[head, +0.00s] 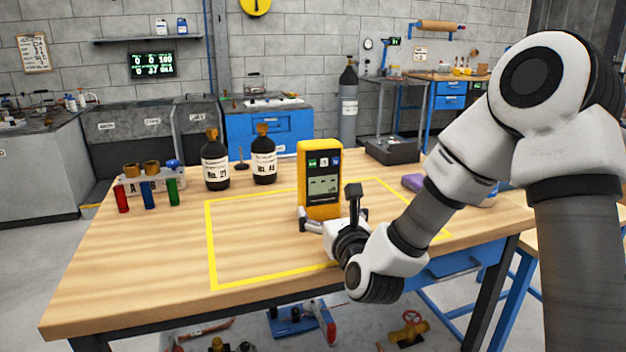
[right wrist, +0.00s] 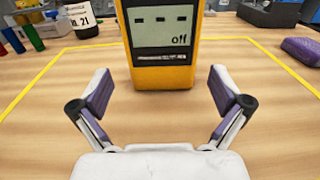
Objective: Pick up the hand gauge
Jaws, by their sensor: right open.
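The hand gauge (head: 320,180) is a yellow upright meter with a dark face and a small display. It stands on the wooden table inside a yellow taped outline. My right gripper (head: 312,222) is low over the table in front of the gauge. Its two fingers with purple pads are spread apart in the right wrist view (right wrist: 158,95), with bare table between them. The gauge's base appears just beyond the fingertips. My left gripper is not in view.
Two dark labelled bottles (head: 215,160) (head: 264,155) stand behind the gauge to the left. A rack with red, blue and green tubes (head: 147,186) is at the table's left. A purple item (head: 413,182) lies to the right. The table's front left is clear.

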